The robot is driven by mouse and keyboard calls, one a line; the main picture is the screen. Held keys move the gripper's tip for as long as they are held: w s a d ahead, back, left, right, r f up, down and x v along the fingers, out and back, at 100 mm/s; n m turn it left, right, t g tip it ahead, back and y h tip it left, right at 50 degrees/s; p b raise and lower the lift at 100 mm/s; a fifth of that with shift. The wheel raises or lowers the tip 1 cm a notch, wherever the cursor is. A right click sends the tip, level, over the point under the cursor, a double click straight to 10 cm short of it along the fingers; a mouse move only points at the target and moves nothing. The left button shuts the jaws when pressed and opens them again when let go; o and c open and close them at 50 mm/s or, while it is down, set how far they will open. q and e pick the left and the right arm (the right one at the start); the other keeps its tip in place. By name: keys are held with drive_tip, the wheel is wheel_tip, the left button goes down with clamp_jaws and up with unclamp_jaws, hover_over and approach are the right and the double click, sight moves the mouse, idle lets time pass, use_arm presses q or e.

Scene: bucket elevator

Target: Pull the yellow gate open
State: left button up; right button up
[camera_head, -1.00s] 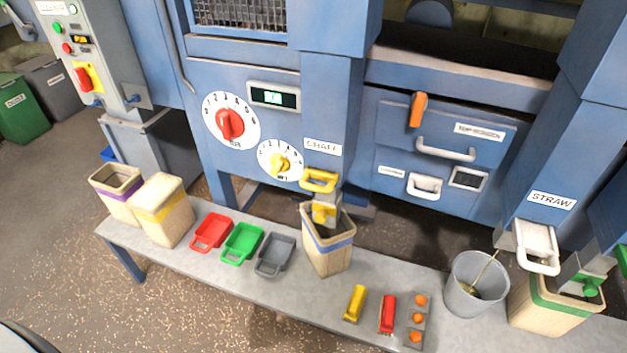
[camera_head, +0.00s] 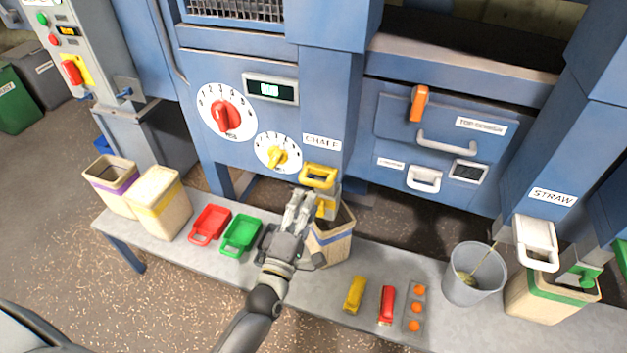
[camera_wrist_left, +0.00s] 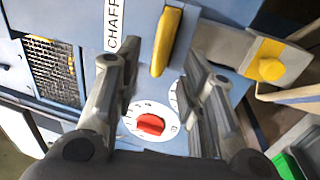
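The yellow gate handle (camera_head: 318,176) sits under the CHAFF label on the blue machine, above a grey spout with a yellow knob (camera_head: 325,208). In the left wrist view the yellow gate handle (camera_wrist_left: 166,42) stands between and beyond my fingers. My left gripper (camera_head: 300,205) is just below and left of the handle, reaching up toward it. In the left wrist view its fingers (camera_wrist_left: 165,85) are spread apart with nothing between their tips that I can see gripped. Contact with the handle cannot be made out. My right gripper is not in view.
A bin with a blue band (camera_head: 335,245) stands under the spout, partly behind my left gripper. Red (camera_head: 209,224) and green (camera_head: 241,236) scoops lie on the grey bench. A grey bucket (camera_head: 473,275) stands at the right. Yellow and red dials (camera_head: 226,115) are near the handle.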

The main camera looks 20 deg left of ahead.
sight(314, 181)
use_arm(q)
drive_tip(key=w, duration=0.4)
drive_tip(key=w+r, duration=0.1)
drive_tip(key=w, duration=0.1)
drive_tip(key=shift+w+d+p, duration=0.1)
drive_tip(key=shift+w+p, duration=0.25)
drive_tip(key=shift+w, duration=0.05)
drive_tip(key=shift+c, duration=0.4)
clamp_jaws()
